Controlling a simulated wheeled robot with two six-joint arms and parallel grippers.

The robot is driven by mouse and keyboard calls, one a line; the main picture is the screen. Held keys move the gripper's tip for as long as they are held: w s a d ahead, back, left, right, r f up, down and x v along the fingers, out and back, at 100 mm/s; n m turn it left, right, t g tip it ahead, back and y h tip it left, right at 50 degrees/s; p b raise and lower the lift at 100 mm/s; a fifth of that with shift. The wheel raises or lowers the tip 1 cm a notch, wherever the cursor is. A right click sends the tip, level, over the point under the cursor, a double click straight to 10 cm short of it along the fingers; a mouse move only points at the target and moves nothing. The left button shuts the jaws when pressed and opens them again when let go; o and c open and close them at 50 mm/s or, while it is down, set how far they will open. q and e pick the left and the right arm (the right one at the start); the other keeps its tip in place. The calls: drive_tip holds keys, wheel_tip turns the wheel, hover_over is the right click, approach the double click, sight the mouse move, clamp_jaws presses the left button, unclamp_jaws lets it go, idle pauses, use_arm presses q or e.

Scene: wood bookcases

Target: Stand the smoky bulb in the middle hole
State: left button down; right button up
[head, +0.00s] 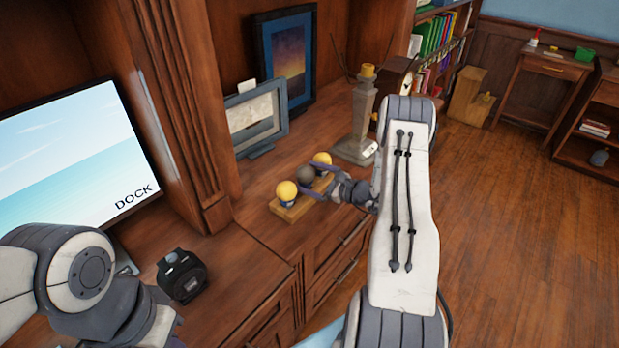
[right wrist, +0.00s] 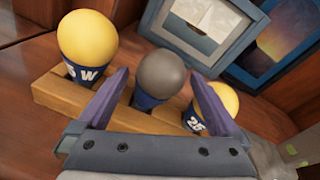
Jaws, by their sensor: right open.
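The smoky bulb (head: 305,173) is a dark grey ball on a blue base. It stands upright in the middle of the wooden holder (head: 288,212), between two yellow bulbs, one nearer (head: 286,191) and one farther (head: 322,160). The right wrist view shows the smoky bulb (right wrist: 163,74) between the spread purple fingers of my right gripper (right wrist: 160,98). The gripper is open around it, with a gap visible on each side.
A grey lamp-like stand (head: 360,125) is just beyond the holder. Picture frames (head: 256,122) lean behind it. A black device (head: 182,274) sits on the nearer cabinet top, below a screen (head: 75,150). The cabinet's front edge is under my right arm.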

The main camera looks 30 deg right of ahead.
drive_tip(key=b+v, duration=0.1)
drive_tip(key=v, duration=1.1)
drive_tip(key=w+a+r+n+g+y, duration=0.1)
drive_tip(key=a+r+n+g+y, duration=0.25)
drive_tip(key=a, duration=0.55)
drive_tip(key=a+r+n+g+y, duration=0.2)
drive_tip(key=a+n+g, duration=0.25)
drive_tip(key=a, duration=0.45)
drive_tip(key=s+a+r+n+g, duration=0.1)
drive_tip(key=s+a+n+g, duration=0.25)
drive_tip(key=a, duration=0.25)
drive_tip(key=s+a+r+n+g, duration=0.1)
drive_tip(key=s+a+n+g, duration=0.25)
drive_tip(key=a, duration=0.25)
drive_tip(key=s+a+r+n+h, duration=0.2)
drive_tip(key=s+n+h, duration=0.3)
drive_tip(key=s+n, duration=0.4)
drive_tip(key=s+a+r+n+h, duration=0.2)
drive_tip(key=s+a+n+h, duration=0.3)
drive_tip(key=s+n, duration=0.4)
drive_tip(key=shift+s+a+r+n+h, duration=0.3)
drive_tip(key=shift+n+h, duration=0.15)
drive_tip(key=shift+n, duration=0.15)
